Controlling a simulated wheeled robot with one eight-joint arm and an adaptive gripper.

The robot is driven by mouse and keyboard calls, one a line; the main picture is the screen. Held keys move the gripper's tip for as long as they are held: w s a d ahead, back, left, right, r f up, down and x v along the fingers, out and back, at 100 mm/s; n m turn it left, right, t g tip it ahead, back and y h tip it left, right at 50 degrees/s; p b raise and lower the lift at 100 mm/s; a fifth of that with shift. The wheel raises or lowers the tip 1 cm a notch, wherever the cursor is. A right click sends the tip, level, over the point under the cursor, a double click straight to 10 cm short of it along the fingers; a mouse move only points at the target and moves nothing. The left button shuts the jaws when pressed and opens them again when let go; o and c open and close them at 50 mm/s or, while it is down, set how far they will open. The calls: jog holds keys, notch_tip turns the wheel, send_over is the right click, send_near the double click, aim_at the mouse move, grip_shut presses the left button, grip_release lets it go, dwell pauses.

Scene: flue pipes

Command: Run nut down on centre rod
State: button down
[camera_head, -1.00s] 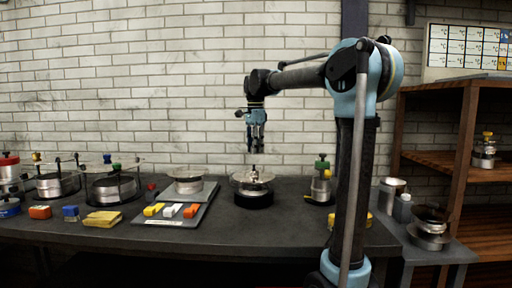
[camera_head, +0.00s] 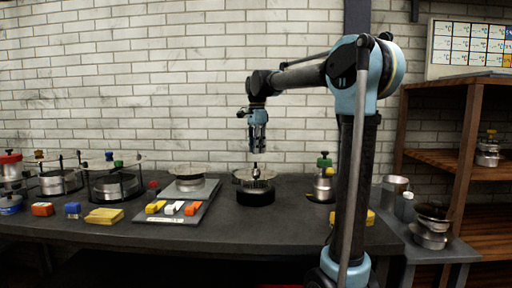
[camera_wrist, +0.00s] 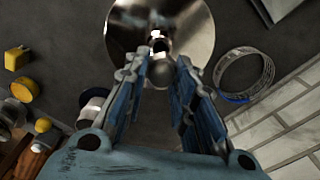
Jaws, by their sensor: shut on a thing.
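My gripper (camera_head: 258,148) points straight down above the metal dish assembly (camera_head: 254,182) on the bench. In the wrist view its fingertips (camera_wrist: 160,66) close around a small round grey piece, the nut (camera_wrist: 160,74), though its shape is unclear. The dish, shiny and conical, also shows ahead of the fingers in the wrist view (camera_wrist: 190,22). The centre rod (camera_head: 256,170) is a short dark upright at the dish's middle, just below the fingertips. A small gap seems to separate the fingertips from the rod. The thread is too small to see.
A dark tray (camera_head: 205,207) with yellow, white and orange blocks lies left of the dish. A green-topped canister (camera_head: 323,180) stands to the right. Caged assemblies (camera_head: 113,182) fill the left end. A wooden shelf (camera_head: 440,158) stands at the far right.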

jog(key=shift+f, duration=2.15)
jog(key=c, duration=1.2)
grip_release()
jog(key=shift+c, duration=0.2)
notch_tip(320, 180, up, 12)
jog(key=shift+f, duration=0.1)
